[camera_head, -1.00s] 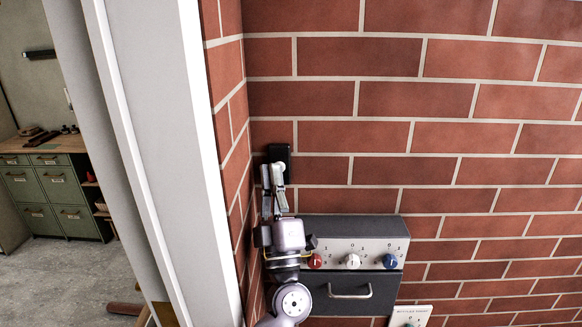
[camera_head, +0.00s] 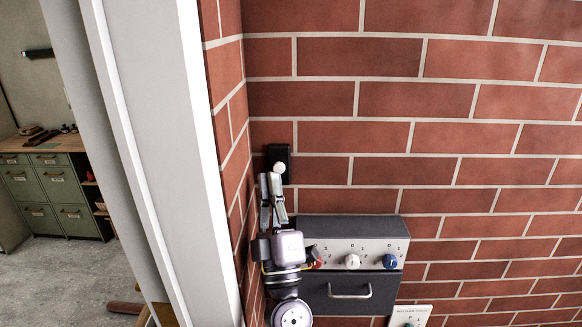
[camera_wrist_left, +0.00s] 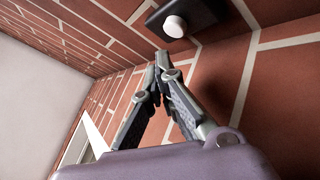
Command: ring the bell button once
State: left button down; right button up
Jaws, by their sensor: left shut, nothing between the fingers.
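The bell is a small black plate (camera_head: 286,152) on the brick wall with a round white button (camera_head: 279,167). In the left wrist view the white button (camera_wrist_left: 175,26) stands out from the black plate (camera_wrist_left: 201,12) at the top. My left gripper (camera_head: 270,177) is shut and empty, with its fingertips just below the button in the head view. In the left wrist view its fingertips (camera_wrist_left: 162,58) are apart from the button, with a gap of brick between them. My right gripper is in neither view.
A grey control box (camera_head: 352,240) with red, white and blue knobs and a drawer handle is on the wall below right. A white switch plate (camera_head: 411,316) is lower right. A pale door frame (camera_head: 165,150) stands close on the left.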

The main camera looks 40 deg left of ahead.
pick_arm(q)
jog(key=shift+s+d, duration=0.5)
jog(key=shift+s, duration=0.35)
jog(key=shift+s+d, duration=0.45)
jog(key=shift+s, duration=0.35)
